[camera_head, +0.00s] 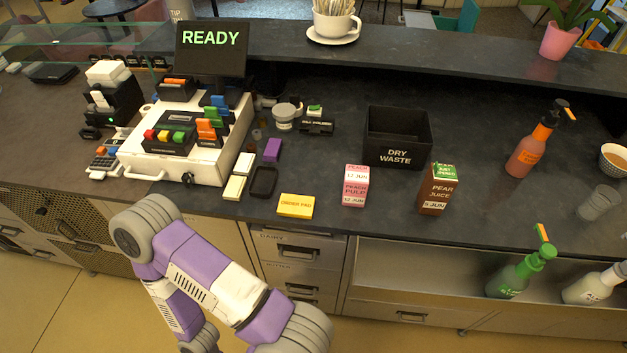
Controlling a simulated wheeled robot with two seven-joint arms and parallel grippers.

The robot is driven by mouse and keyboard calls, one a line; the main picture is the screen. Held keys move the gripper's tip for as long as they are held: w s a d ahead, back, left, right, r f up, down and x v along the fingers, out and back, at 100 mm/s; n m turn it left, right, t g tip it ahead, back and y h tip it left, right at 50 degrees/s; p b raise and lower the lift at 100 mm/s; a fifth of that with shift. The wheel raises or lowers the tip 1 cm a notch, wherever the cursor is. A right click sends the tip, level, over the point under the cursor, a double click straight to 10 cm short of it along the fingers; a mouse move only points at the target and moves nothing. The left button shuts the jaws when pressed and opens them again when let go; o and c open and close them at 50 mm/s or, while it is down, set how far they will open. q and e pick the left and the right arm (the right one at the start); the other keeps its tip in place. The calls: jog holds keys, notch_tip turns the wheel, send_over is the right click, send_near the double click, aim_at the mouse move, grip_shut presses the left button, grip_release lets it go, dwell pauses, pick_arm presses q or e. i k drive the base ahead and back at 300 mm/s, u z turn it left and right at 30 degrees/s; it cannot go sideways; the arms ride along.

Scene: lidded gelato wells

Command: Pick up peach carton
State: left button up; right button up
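The peach carton (354,187) is a small pink and white box labelled "PEACH PULP" and "12 JUN". It stands upright on the dark counter near its front edge, in front of the black "DRY WASTE" bin. A purple and white arm of mine reaches in at the lower left, below the counter edge. Its gripper is not visible, and no second arm shows. Nothing touches the peach carton.
A brown pear juice carton (438,190) stands to its right, and a yellow order pad (295,206) lies to its left. The "DRY WASTE" bin (396,154) is behind. An orange bottle (532,145) stands further right. The counter between the cartons is clear.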

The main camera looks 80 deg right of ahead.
aim_at(355, 182)
jog(key=i, duration=0.95)
jog(key=z, duration=2.35)
